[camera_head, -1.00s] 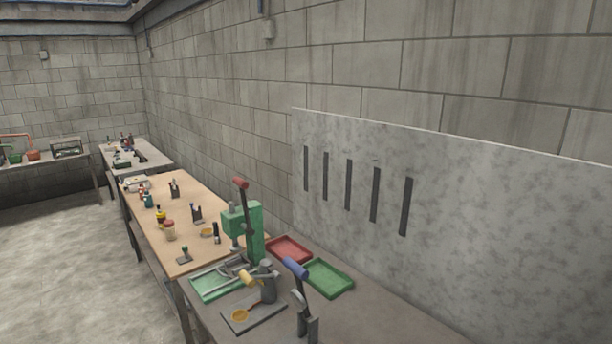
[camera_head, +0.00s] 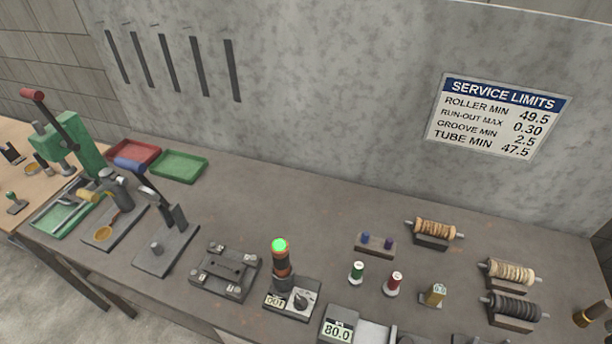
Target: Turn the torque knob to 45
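A small box (camera_head: 288,311) on the grey bench carries a dark round knob (camera_head: 301,298) on a pale dial plate, and a label that seems to read "OUT" (camera_head: 275,301). A stack light with a lit green top (camera_head: 279,246) stands behind it. I cannot tell whether this is the torque knob, and its dial marks are too small to read. A display (camera_head: 338,331) at the front edge of the picture reads 80.0; the device around it is cut off below. Neither of my grippers is in view.
A clamp-like fixture (camera_head: 225,271) sits left of the knob box. A blue-handled lever press (camera_head: 168,239) and green press (camera_head: 75,149) stand further left. Small green (camera_head: 356,272) and red (camera_head: 394,284) bottles and several rollers (camera_head: 434,231) are to the right. A service-limits sign (camera_head: 497,117) hangs behind.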

